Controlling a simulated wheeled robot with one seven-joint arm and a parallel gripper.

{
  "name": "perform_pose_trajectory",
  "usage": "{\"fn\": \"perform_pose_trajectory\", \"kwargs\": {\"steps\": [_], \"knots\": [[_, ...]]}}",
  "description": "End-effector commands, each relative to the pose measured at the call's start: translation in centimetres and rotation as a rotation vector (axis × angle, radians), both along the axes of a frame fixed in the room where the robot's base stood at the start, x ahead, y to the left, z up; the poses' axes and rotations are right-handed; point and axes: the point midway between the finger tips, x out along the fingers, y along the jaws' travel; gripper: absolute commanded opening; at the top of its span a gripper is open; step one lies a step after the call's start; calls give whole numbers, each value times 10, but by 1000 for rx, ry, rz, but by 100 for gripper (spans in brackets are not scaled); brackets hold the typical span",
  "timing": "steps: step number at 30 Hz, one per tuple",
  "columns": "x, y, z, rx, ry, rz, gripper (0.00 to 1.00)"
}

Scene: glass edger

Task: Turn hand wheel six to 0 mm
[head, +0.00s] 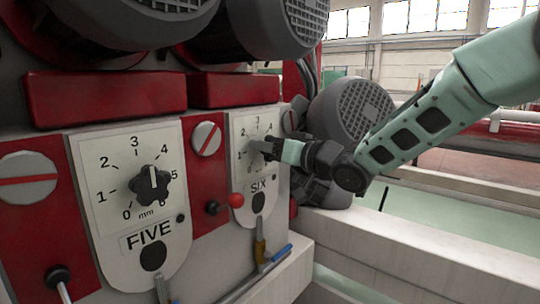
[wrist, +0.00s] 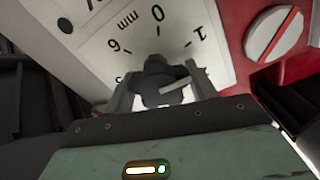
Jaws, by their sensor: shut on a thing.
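Hand wheel six is a dark lobed knob (wrist: 163,82) on a white dial plate marked SIX (head: 258,187). In the head view my gripper (head: 268,150) covers most of the knob. In the wrist view, which shows the dial upside down, my gripper (wrist: 162,88) has a finger on each side of the knob and is shut on it. The knob's white pointer line (wrist: 193,80) points right and slightly up, away from the 0 (wrist: 157,13), past the direction of the 1 (wrist: 200,33). The exact reading cannot be told.
Hand wheel five (head: 150,186) is on the neighbouring plate to the left. A red ball-ended lever (head: 236,200) sticks out below left of dial six. A slotted disc (head: 207,138) and grey motors (head: 352,108) are close by. Open room lies right of the machine.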

Motion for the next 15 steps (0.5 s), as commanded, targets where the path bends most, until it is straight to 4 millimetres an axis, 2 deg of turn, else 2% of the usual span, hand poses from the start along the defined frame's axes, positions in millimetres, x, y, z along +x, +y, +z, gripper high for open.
{"fn": "perform_pose_trajectory", "kwargs": {"steps": [15], "knots": [[0,0,-4,-303,-389,-1,33]]}}
